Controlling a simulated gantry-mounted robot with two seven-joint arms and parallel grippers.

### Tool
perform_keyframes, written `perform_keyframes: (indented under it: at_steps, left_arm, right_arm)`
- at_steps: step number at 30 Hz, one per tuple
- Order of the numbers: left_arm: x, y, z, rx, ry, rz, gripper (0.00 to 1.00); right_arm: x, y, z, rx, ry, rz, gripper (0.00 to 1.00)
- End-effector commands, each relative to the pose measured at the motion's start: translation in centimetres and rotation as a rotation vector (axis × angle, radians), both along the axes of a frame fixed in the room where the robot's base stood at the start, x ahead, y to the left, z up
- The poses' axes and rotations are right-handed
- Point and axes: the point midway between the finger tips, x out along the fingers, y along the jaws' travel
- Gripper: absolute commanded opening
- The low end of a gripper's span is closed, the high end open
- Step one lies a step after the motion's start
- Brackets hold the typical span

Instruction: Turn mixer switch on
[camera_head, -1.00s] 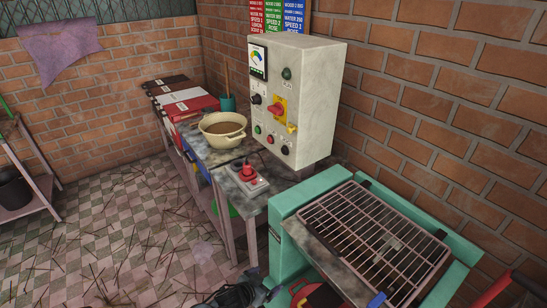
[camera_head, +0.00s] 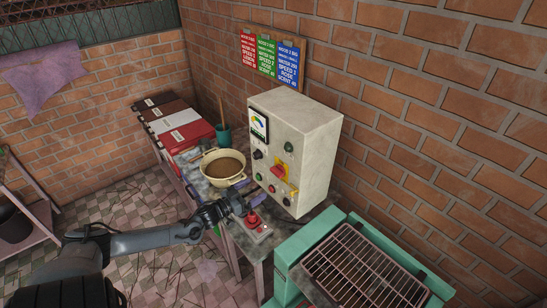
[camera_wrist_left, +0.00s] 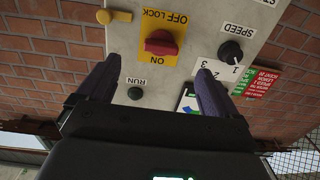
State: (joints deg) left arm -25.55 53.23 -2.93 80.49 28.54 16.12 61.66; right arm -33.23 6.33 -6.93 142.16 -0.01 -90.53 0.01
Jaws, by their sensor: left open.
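The mixer switch is a red rotary knob (camera_head: 278,170) on a yellow plate on the front of the grey control box (camera_head: 318,150). In the left wrist view the panel appears upside down. There the red knob (camera_wrist_left: 160,43) sits between the words OFF LOCK and ON; I cannot tell its setting. My left gripper (camera_head: 240,190) is open and empty in front of the panel. In the wrist view its two purple fingers (camera_wrist_left: 158,66) point at the panel, one on each side of the knob, apart from it. My right gripper is out of view.
A cream bowl (camera_head: 223,167) of brown material stands left of the box. A red-buttoned controller (camera_head: 252,224) lies below. A teal machine with a wire rack (camera_head: 365,270) stands right.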

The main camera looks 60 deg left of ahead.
Motion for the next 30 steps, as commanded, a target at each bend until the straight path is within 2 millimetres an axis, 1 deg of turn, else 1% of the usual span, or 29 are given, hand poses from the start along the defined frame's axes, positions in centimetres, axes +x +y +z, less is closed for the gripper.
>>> perform_keyframes:
  at_steps: [1,3,8,11,24,30]
  left_arm:
    - [0.0,0.2,1.1,0.003,-0.006,-0.007,0.94]
    - [0.1,0.5,1.5,0.007,-0.012,-0.013,0.94]
    - [0.9,0.7,1.8,0.007,-0.019,-0.017,0.94]
    - [1.8,0.8,1.7,0.007,-0.019,-0.017,0.94]
    - [7.5,1.5,1.7,0.007,-0.019,-0.015,0.94]
    - [9.4,1.8,1.6,0.006,-0.017,-0.015,0.94]
  right_arm:
    - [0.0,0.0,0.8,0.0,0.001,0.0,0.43]
    - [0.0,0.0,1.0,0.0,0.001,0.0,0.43]
    - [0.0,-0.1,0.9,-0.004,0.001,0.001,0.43]
    - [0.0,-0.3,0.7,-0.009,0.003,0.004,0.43]
    - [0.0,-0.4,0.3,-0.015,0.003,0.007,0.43]
    - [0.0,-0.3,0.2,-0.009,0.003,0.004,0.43]
